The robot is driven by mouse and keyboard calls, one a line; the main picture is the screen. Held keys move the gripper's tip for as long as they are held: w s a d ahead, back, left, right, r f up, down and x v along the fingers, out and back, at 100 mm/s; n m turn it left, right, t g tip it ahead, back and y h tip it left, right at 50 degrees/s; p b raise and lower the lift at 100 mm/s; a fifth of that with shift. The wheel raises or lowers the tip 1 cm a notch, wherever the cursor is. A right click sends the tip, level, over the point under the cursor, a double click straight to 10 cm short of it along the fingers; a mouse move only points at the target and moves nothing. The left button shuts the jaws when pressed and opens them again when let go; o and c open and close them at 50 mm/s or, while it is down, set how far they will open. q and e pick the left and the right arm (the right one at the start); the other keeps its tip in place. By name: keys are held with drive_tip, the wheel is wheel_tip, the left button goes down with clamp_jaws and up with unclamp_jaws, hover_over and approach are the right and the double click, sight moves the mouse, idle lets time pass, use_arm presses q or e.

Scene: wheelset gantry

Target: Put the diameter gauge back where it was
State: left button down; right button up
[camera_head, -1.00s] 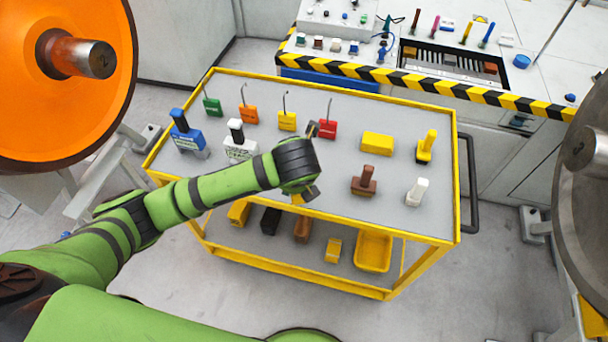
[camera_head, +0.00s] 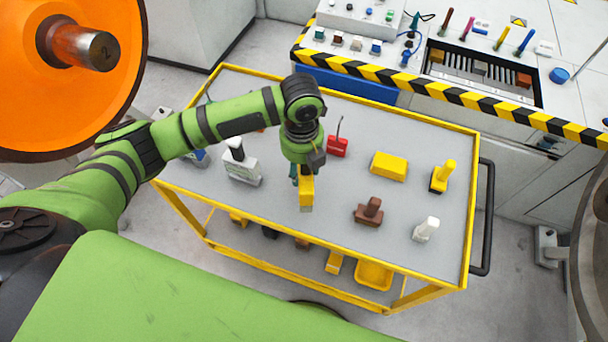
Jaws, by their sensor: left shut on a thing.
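My left gripper (camera_head: 303,168) points down over the middle of the yellow-framed cart's grey top (camera_head: 330,222). It is shut on a yellow block-like tool with a grey lower end (camera_head: 306,192), which I take to be the diameter gauge. The arm partly hides the fingers. I cannot tell whether the tool touches the cart top. My right gripper is not in view.
Near the held tool are a white tool (camera_head: 242,168), a red block (camera_head: 338,147), a yellow block (camera_head: 389,166) and a brown tool (camera_head: 369,212). A yellow-handled tool (camera_head: 441,178) and a white tool (camera_head: 426,230) stand at right.

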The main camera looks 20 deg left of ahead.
sight(303, 177)
use_arm(q)
drive_tip(key=shift+w+f, duration=0.2)
drive_tip(key=shift+f, duration=0.65)
wheel_tip(303, 177, down, 4)
drive_tip(key=shift+w+r+p, duration=0.1)
drive_tip(key=shift+r+p, duration=0.15)
drive_tip(key=shift+p, duration=0.35)
drive_tip(key=c, duration=0.9)
unclamp_jaws()
drive_tip(key=o, duration=0.3)
wheel_tip(303, 177, up, 11)
drive_tip(key=b, duration=0.4)
drive_tip(key=shift+r, duration=0.55)
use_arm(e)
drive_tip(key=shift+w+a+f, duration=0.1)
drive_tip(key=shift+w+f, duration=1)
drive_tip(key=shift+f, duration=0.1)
